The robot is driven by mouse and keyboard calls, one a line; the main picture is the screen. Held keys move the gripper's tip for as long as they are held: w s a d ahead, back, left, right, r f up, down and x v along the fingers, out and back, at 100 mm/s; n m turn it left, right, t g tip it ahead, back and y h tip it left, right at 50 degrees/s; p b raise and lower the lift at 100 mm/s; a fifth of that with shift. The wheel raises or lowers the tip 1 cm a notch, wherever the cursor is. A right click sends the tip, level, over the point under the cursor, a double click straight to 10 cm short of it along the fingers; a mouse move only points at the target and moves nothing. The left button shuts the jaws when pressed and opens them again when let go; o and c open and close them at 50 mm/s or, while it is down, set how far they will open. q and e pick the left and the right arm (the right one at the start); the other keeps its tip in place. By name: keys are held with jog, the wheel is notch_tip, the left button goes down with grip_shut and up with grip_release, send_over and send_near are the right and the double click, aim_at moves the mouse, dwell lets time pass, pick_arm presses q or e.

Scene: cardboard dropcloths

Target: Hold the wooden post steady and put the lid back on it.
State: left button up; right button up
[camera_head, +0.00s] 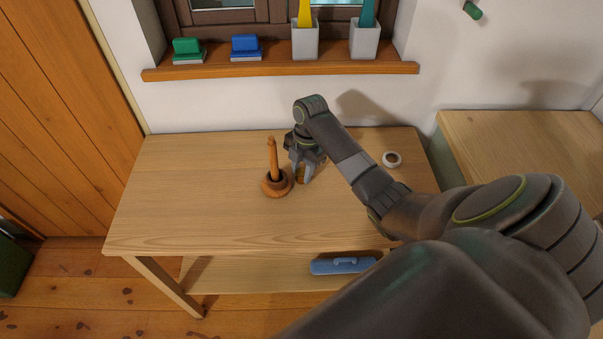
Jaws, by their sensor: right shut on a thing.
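The wooden post (273,158) stands upright on the table, left of its middle. Its round brown base (279,190) has a darker ring around the foot of the post. My right gripper (302,180) points down just right of the post. It is shut on a small yellow-brown thing, which looks like the lid (300,177); the fingers hide most of it. The lid is beside the post, not over its top. Whether it touches the table or the base, I cannot tell. My left gripper is not in view, and nothing of mine holds the post.
The table's left part is clear. A blue case (343,266) rests on the lower shelf. Brushes and two grey cups (305,40) stand on the window sill (280,70). Another wooden surface (520,140) is at right.

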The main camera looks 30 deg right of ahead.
aim_at(302, 171)
notch_tip(302, 171, up, 6)
jog(key=shift+w+r, duration=0.1)
jog(key=shift+r, duration=0.1)
notch_tip(302, 171, up, 3)
jog(key=shift+f+p, duration=0.1)
jog(key=shift+p, duration=0.65)
jog(key=shift+r+p, duration=0.45)
